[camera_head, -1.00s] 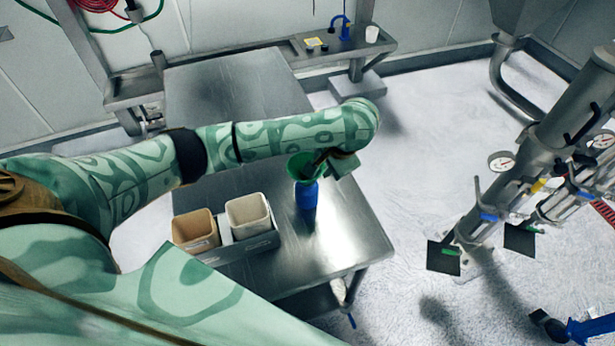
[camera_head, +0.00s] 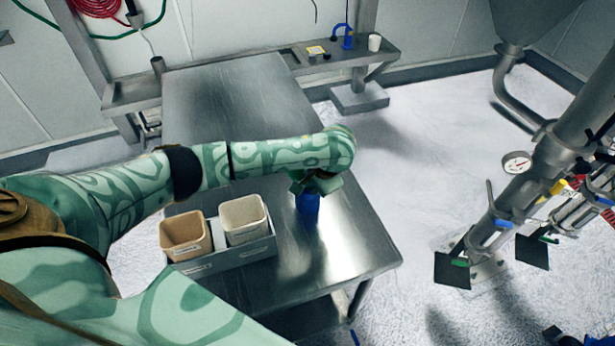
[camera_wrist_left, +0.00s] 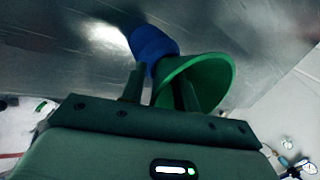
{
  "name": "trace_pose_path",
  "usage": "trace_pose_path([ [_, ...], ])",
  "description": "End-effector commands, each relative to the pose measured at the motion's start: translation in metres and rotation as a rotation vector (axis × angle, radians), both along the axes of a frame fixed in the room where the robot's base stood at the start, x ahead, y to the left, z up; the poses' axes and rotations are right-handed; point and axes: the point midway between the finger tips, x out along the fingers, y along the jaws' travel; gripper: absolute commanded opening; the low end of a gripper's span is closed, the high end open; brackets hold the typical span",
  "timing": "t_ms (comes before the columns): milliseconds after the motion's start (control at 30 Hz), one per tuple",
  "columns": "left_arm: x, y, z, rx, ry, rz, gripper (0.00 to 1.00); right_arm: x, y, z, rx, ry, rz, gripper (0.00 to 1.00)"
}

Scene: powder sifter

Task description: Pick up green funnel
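The green funnel (camera_wrist_left: 212,80) sits mouth-up in the neck of a blue bottle (camera_head: 308,207), which stands on the steel table. The bottle also shows in the left wrist view (camera_wrist_left: 152,44). My left gripper (camera_head: 312,184) is at the funnel and hides most of it in the head view. In the left wrist view, the fingers of my left gripper (camera_wrist_left: 163,74) are apart. One finger is outside the funnel's wall and the other is in front of or inside its mouth. A gap shows between the outer finger and the wall. My right gripper is not in view.
A grey tray (camera_head: 228,256) holds a tan bin (camera_head: 186,239) and a cream bin (camera_head: 242,217) left of the bottle. The steel table (camera_head: 350,250) is clear to the bottle's right. A shelf at the back carries a white cup (camera_head: 374,42). Steel pipework (camera_head: 522,178) stands at the right.

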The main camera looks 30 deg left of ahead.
Motion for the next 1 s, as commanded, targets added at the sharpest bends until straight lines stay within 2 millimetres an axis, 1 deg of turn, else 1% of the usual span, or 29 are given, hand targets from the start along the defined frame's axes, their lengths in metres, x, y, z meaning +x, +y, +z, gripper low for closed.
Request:
trace_pose_path([
  [33,0.0,0.0,0.001,0.0,0.0,0.0,0.31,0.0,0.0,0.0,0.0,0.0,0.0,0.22],
  [67,0.0,0.0,0.001,0.0,0.0,0.0,0.25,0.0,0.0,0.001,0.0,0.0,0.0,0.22],
  [100,0.0,0.0,0.001,0.0,0.0,0.0,0.14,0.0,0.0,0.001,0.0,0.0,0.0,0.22],
  [133,0.0,0.0,0.001,0.0,0.0,0.0,0.06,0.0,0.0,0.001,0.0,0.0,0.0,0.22],
  [167,0.0,0.0,0.001,0.0,0.0,0.0,0.0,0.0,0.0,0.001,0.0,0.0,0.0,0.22],
  [567,-0.001,0.0,0.0,0.0,0.002,-0.001,0.0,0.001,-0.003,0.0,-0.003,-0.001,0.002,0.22],
  [667,-0.001,0.0,0.003,0.0,0.001,0.0,0.0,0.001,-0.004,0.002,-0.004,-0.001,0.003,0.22],
  [767,0.0,0.0,0.016,0.0,-0.001,0.0,0.0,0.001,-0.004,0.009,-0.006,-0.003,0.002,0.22],
  [1000,0.0,0.0,0.072,-0.001,-0.001,0.001,0.0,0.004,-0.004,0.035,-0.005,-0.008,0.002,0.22],
])
